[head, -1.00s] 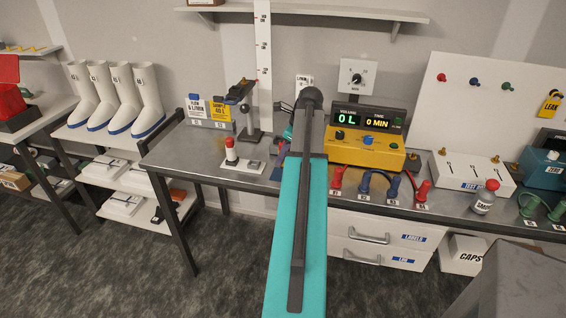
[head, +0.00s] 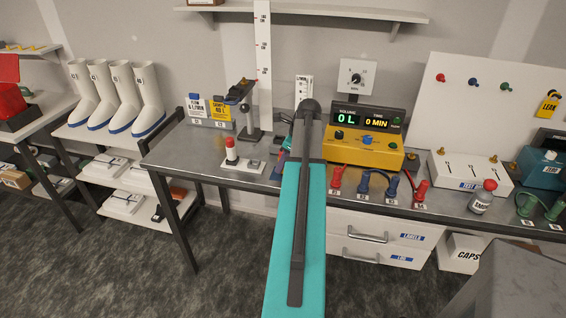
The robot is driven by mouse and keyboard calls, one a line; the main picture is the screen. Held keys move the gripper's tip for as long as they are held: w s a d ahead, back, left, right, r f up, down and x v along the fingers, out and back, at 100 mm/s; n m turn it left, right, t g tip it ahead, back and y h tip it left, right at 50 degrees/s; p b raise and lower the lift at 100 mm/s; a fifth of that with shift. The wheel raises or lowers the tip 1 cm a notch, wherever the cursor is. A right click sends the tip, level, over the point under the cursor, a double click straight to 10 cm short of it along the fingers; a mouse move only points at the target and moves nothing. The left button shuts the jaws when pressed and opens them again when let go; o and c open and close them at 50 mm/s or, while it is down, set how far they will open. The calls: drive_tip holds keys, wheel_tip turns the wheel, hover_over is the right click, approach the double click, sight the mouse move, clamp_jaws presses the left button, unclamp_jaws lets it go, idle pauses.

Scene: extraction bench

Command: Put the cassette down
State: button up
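No cassette can be clearly made out in the head view. My arm stretches away from me over the bench (head: 200,150), and its raised elbow and upper link hide what lies behind them. Only small teal and dark parts show just left of the elbow. My gripper's fingers are hidden there, so I cannot see whether they hold anything. A small white base with a red-topped holder (head: 231,152) stands on the bench left of my arm. A dark stand with a clamp (head: 247,110) is behind it.
A yellow unit (head: 362,152) reading 0 L and 0 MIN stands right of my arm. Red and blue connectors (head: 391,187) line the bench's front. The bench's left front looks mostly clear.

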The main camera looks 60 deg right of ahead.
drive_tip(key=shift+o, duration=1.1)
drive_tip(key=shift+r, duration=0.2)
drive_tip(key=b+v, duration=0.2)
drive_tip(key=v, duration=0.9)
drive_tip(key=shift+r, duration=0.45)
drive_tip(key=shift+s, duration=0.15)
